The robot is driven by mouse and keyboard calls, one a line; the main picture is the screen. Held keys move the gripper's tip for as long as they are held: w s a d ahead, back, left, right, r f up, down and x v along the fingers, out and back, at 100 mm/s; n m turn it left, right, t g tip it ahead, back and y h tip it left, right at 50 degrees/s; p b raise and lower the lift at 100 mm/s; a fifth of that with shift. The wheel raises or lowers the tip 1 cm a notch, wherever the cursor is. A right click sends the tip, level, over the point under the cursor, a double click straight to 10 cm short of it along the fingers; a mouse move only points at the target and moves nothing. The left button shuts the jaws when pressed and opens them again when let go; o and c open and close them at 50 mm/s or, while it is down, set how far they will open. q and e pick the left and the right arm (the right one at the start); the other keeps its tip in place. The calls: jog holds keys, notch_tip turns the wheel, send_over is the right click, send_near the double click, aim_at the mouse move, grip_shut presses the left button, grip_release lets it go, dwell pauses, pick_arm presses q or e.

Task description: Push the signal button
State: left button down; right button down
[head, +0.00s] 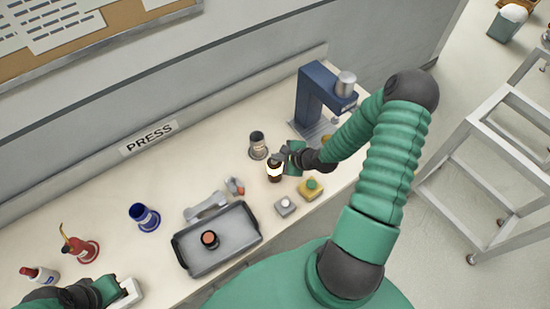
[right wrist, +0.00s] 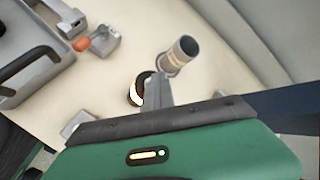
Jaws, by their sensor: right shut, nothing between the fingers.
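Two small boxes with push buttons stand near the front edge of the bench: a yellow one with a green button (head: 311,187) and a light grey one with a pale button (head: 285,205). The pictures do not show which is the signal button. A grey box also shows at the lower left in the right wrist view (right wrist: 76,124). My right gripper (head: 281,157) is shut and empty, behind both boxes, close to a dark cylinder with a bright band (head: 274,173). The fingers (right wrist: 158,92) partly cover that cylinder; contact is unclear. My left gripper (head: 122,291) is at the lower left, its fingers unclear beside something white.
A grey cup (head: 258,146) and a blue press (head: 313,90) stand behind my right gripper. A blue cup (head: 144,216) and red holders (head: 80,250) are at left. A metal frame (head: 480,150) stands right.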

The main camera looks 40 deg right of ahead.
jog(key=shift+s+d+f, duration=0.1)
jog(key=shift+f, duration=0.15)
jog(key=shift+a, duration=0.3)
